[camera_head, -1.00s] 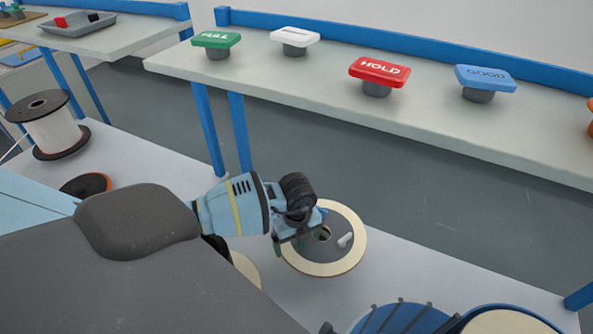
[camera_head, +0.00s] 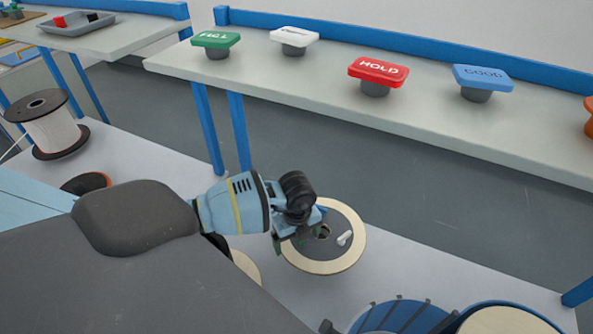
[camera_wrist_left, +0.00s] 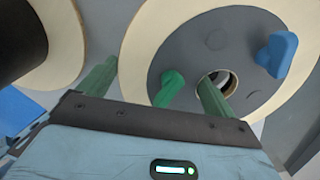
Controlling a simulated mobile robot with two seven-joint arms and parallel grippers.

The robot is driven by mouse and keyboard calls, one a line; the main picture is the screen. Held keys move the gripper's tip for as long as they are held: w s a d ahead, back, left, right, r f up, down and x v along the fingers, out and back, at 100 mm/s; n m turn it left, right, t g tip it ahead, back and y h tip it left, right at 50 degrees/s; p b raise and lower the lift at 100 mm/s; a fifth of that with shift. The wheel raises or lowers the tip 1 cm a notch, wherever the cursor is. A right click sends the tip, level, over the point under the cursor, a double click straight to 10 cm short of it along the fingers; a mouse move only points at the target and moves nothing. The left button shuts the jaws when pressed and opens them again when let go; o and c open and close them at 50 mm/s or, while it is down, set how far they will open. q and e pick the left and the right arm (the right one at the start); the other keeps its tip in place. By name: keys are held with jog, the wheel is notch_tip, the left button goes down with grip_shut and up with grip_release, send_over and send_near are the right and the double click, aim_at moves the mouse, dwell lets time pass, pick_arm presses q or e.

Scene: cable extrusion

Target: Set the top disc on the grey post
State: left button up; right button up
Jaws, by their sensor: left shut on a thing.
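The top disc (camera_head: 351,256) is a flat cream ring with a grey centre and a small hole, low in the middle of the head view. It also fills much of the left wrist view (camera_wrist_left: 143,50), where a blue knob (camera_wrist_left: 278,52) stands beside the hole. Whether the disc is lifted cannot be told. I cannot make out the grey post for sure; a dark round body (camera_wrist_left: 15,45) stands at the wrist view's left edge.
Another cream disc (camera_head: 245,267) is partly hidden by my arm. A wound spool (camera_head: 50,128) stands at the left. A blue ribbed drum (camera_head: 390,317) is at the bottom right. A shelf behind holds green, white, red and blue sign blocks (camera_head: 378,71). Pale surface is clear right of the disc.

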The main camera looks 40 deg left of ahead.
pick_arm(q)
jog(key=shift+f+b, duration=0.35)
jog(key=shift+f, duration=0.4)
pick_arm(e)
jog(key=shift+s+f, duration=0.35)
jog(key=shift+f, duration=0.15)
pick_arm(q)
jog(key=shift+r+p, duration=0.6)
jog(key=shift+r, duration=0.2)
pick_arm(e)
jog(key=shift+w+r, duration=0.6)
jog(key=shift+r, duration=0.25)
jog(key=shift+w+r, duration=0.15)
jog(key=shift+r, duration=0.1)
pick_arm(q)
jog(key=shift+f, duration=0.8)
pick_arm(e)
jog(key=shift+s+f, duration=0.35)
jog(key=shift+f, duration=0.15)
pick_arm(q)
jog(key=o, duration=0.9)
jog(key=shift+d, duration=0.1)
pick_arm(e)
jog(key=shift+s, duration=0.1)
